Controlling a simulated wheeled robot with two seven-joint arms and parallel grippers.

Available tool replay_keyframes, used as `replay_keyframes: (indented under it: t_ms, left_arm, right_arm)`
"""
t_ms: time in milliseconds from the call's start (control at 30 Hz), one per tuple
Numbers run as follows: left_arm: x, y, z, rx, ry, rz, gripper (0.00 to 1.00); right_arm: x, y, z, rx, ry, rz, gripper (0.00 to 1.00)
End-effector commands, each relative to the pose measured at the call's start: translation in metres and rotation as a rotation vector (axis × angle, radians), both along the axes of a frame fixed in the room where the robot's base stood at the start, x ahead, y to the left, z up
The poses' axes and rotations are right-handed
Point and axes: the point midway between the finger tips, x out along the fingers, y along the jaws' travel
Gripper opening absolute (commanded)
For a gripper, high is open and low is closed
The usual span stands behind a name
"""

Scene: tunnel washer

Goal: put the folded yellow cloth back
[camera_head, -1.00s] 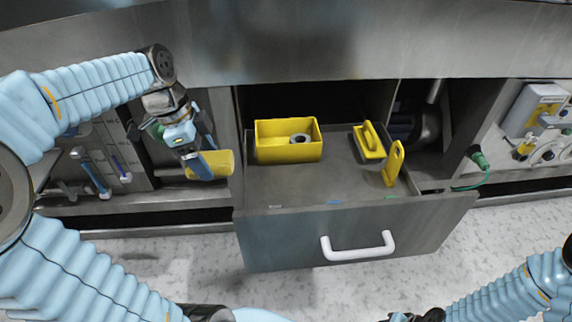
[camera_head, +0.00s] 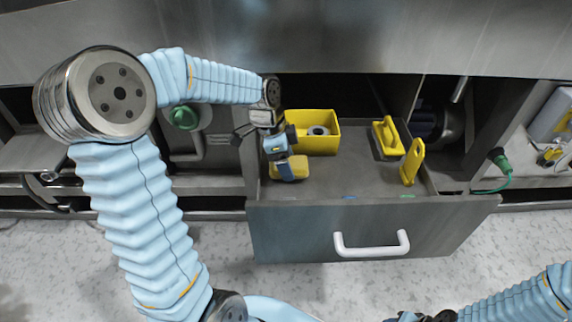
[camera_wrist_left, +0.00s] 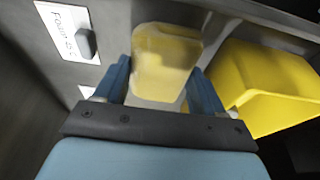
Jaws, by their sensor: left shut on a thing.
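The folded yellow cloth (camera_head: 301,167) is between the fingers of my left gripper (camera_head: 287,172), which is shut on it. It is over the left part of the open grey drawer (camera_head: 340,185), just in front of the yellow bin (camera_head: 318,146). In the left wrist view the cloth (camera_wrist_left: 166,60) sits between the two blue fingers, with the bin (camera_wrist_left: 262,85) to its right. I cannot tell whether the cloth touches the drawer floor. The right gripper (camera_head: 425,316) is only partly in view at the bottom edge; its fingers are not clear.
The bin holds a grey ring (camera_head: 318,131). A yellow handled tool (camera_head: 388,138) and an upright yellow piece (camera_head: 412,162) stand in the drawer's right part. The drawer front has a white handle (camera_head: 371,247). The drawer's middle floor is clear. A green connector (camera_head: 499,158) hangs at right.

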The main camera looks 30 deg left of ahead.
Motion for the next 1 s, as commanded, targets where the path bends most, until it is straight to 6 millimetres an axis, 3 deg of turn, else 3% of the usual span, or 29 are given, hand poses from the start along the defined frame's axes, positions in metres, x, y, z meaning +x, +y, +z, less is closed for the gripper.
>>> replay_keyframes:
  t_ms: [100,433,467,600,1000]
  left_arm:
    - [-0.0003,0.0001,-0.0134,0.000,0.000,0.000,0.41]
    - [-0.0002,0.0003,-0.0167,0.001,-0.001,-0.001,0.41]
    - [-0.0003,0.0003,-0.0169,0.001,-0.001,-0.001,0.71]
    - [-0.0003,0.0003,-0.0160,0.000,0.000,-0.001,0.92]
    - [-0.0006,0.0015,-0.0083,0.000,-0.002,0.001,0.95]
  right_arm:
    - [0.0003,-0.0006,-0.0018,-0.001,0.000,-0.001,0.43]
    - [0.0005,-0.0010,-0.0038,-0.001,-0.001,-0.002,0.43]
    - [0.0006,-0.0012,-0.0039,-0.002,-0.001,-0.003,0.43]
    - [0.0005,-0.0011,-0.0030,-0.001,-0.001,-0.002,0.43]
    - [0.0002,-0.0004,-0.0002,0.000,-0.001,-0.001,0.43]
